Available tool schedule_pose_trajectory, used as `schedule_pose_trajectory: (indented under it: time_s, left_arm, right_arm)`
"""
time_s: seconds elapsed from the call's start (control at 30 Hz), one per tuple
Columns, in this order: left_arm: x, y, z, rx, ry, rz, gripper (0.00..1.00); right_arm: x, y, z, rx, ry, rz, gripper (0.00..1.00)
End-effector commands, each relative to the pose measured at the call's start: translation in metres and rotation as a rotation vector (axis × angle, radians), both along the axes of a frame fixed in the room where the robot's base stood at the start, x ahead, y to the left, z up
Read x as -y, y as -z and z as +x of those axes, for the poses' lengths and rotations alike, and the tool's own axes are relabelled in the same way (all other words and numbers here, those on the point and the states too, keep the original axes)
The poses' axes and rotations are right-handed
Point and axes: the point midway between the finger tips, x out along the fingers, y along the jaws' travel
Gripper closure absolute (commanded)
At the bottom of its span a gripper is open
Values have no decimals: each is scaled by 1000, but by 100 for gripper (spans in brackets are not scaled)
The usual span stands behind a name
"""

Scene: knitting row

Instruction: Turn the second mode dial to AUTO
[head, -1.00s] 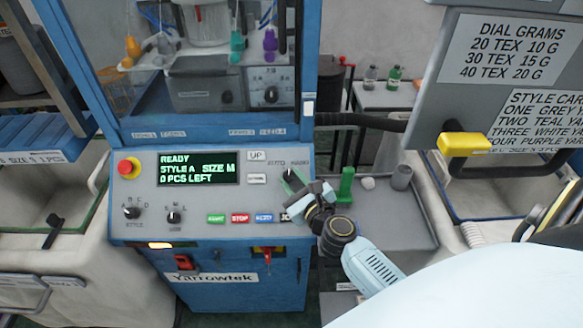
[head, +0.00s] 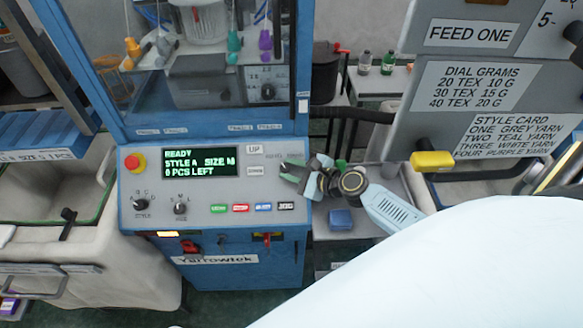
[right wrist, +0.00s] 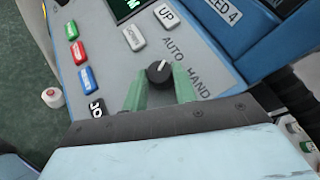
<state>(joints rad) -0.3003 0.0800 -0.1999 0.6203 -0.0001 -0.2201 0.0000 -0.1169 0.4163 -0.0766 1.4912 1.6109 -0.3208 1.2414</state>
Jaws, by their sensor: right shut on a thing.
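The mode dial (right wrist: 158,73) is a round black knob with a white pointer line, on the sloping grey control panel (head: 215,198). In the right wrist view its pointer aims up and right, near the gap between the words AUTO (right wrist: 174,51) and HAND (right wrist: 199,83); I cannot tell exactly which it marks. My right gripper (head: 291,178) is at the panel's right end, its green fingers shut on the dial from both sides. In the head view the gripper covers the dial. My left gripper is not in view.
The panel also has a lit screen (head: 200,163), a red stop knob (head: 135,162), style (head: 138,202) and size (head: 180,208) dials and a row of coloured buttons. A grey sign board (head: 485,80) with a yellow handle (head: 432,161) stands at the right. A blue box (head: 340,219) lies beside the panel.

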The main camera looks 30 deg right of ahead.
Motion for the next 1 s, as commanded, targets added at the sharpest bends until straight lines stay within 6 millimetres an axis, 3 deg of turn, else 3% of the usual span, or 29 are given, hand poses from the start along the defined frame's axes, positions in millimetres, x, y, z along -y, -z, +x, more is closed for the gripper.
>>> schedule_pose_trajectory:
  time_s: [0.43,0.47,0.6,1.0]
  left_arm:
    - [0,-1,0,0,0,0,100]
    - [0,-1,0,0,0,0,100]
    - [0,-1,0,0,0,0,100]
    - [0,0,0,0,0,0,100]
  right_arm:
    - [-1,-1,1,-1,-9,-5,95]
    - [-1,-1,1,-1,-9,-5,70]
    - [-1,-1,1,-1,-8,-4,51]
    - [2,-2,-6,-2,-7,-5,50]
